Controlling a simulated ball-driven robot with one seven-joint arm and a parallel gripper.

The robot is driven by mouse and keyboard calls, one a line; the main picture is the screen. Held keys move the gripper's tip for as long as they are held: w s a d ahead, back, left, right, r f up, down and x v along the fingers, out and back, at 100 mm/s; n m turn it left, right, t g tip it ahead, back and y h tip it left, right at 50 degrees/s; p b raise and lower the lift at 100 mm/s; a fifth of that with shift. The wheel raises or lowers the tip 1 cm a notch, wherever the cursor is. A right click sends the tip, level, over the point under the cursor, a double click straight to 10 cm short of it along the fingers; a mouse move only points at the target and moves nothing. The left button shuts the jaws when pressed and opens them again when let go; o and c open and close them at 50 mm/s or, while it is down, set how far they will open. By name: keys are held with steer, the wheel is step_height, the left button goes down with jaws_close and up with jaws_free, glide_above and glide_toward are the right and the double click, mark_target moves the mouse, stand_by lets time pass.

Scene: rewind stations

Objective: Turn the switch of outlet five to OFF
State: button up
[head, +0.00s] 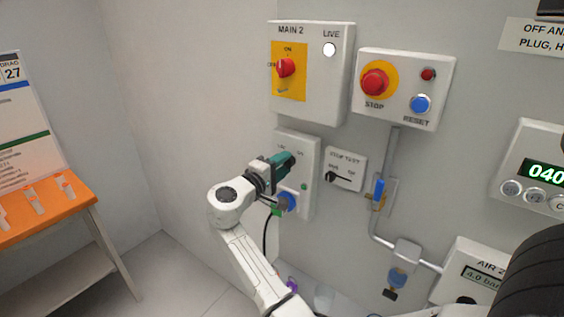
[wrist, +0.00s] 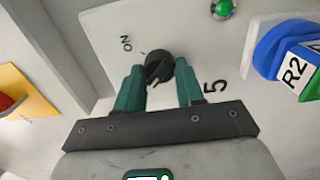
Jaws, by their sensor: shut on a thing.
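The outlet five panel (head: 312,160) is a white box on the wall, and it also shows in the wrist view (wrist: 185,20) with a printed 5. Its switch is a round black knob (wrist: 158,62) with a pale pointer mark on its near side. The word ON stands to the knob's upper left; no OFF label is readable in the wrist view. My gripper (wrist: 159,72) has its two green fingers shut on the knob, one on each side. In the head view my gripper (head: 286,160) covers the knob.
A green lamp (wrist: 222,9) and a blue plug (wrist: 272,48) tagged R2 sit beside the knob on the panel. The MAIN 2 box (head: 312,75) is above, and the STOP/RESET box (head: 440,85) is to its right. A STOP TEST switch plate (head: 346,168) is close on the right.

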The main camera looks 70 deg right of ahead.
steer(key=shift+w, duration=0.1)
stand_by(0.4)
steer(key=o, duration=1)
steer(key=shift+o, duration=0.2)
steer(key=b+v, duration=0.2)
steer(key=v, duration=0.9)
steer(key=shift+b, duration=0.3)
steer(key=shift+d+f, duration=0.1)
